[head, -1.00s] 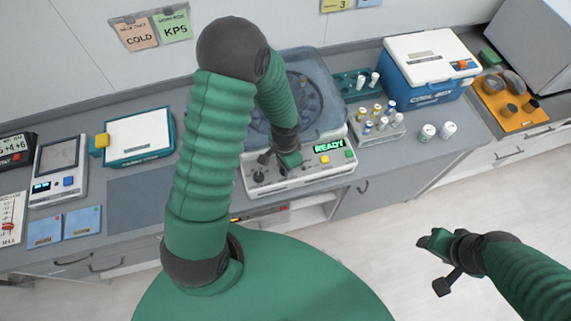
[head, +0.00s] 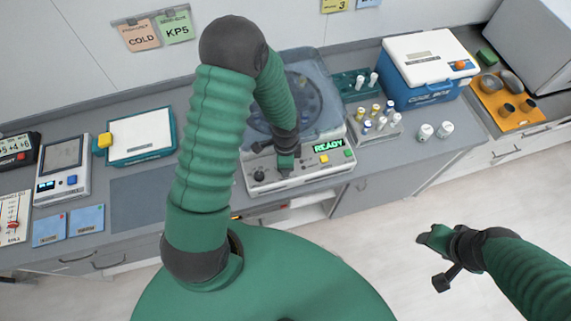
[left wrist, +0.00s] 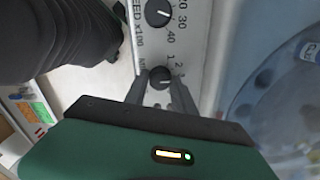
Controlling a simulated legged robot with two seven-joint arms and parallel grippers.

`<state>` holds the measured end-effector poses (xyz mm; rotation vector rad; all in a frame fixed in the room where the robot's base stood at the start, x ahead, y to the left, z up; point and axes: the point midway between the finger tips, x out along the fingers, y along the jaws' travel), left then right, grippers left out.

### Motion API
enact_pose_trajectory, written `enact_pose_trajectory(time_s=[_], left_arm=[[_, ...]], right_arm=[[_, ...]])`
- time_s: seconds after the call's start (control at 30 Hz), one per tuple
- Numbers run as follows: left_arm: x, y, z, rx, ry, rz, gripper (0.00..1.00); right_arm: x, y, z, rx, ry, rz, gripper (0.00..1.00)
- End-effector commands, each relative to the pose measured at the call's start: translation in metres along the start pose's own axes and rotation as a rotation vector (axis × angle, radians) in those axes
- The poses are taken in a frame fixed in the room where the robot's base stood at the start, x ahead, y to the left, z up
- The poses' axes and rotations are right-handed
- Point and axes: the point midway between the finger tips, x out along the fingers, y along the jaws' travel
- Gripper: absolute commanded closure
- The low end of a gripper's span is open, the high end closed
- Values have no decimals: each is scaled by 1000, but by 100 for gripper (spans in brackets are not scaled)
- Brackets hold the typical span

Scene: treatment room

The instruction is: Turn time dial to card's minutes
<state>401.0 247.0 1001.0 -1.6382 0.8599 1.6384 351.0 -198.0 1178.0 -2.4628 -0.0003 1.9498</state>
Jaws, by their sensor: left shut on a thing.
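The centrifuge (head: 312,180) stands on the counter with a control panel at its front and a green READY display (head: 328,146). In the left wrist view the time dial (left wrist: 160,74), a black knob with small minute numbers beside it, sits between the fingers of my left gripper (left wrist: 160,83). The gripper is shut on it; its pointer setting is hard to read. The speed dial (left wrist: 158,12) is beside it. In the head view my left gripper (head: 285,168) hides the time dial. A yellow card (head: 338,5) marked 3 is cut off at the top. My right gripper (head: 428,238) hangs over the floor, its jaws unclear.
COLD (head: 141,35) and KP5 (head: 176,28) cards hang on the wall. A vial rack (head: 378,131), two loose vials (head: 434,132), a blue cool box (head: 425,80) and an orange tray (head: 503,98) stand right of the centrifuge. A scale (head: 62,165) is at left.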

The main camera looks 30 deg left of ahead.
Motion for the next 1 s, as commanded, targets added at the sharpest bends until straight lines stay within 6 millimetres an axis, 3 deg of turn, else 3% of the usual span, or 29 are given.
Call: enact_pose_trajectory(time_s=[0.33,0.37,0.5,0.83,1.0], left_arm=[[1,1,0,2,-1,3,100],[1,1,0,2,-1,3,66],[1,1,0,2,-1,2,48],[-3,0,1,1,1,-1,48],[-30,-1,0,-1,3,-6,48]], right_arm=[[0,0,0,0,0,0,48],[0,0,0,0,0,0,48],[0,0,0,0,0,0,48],[0,0,0,0,0,0,48],[2,0,0,0,0,0,48]])
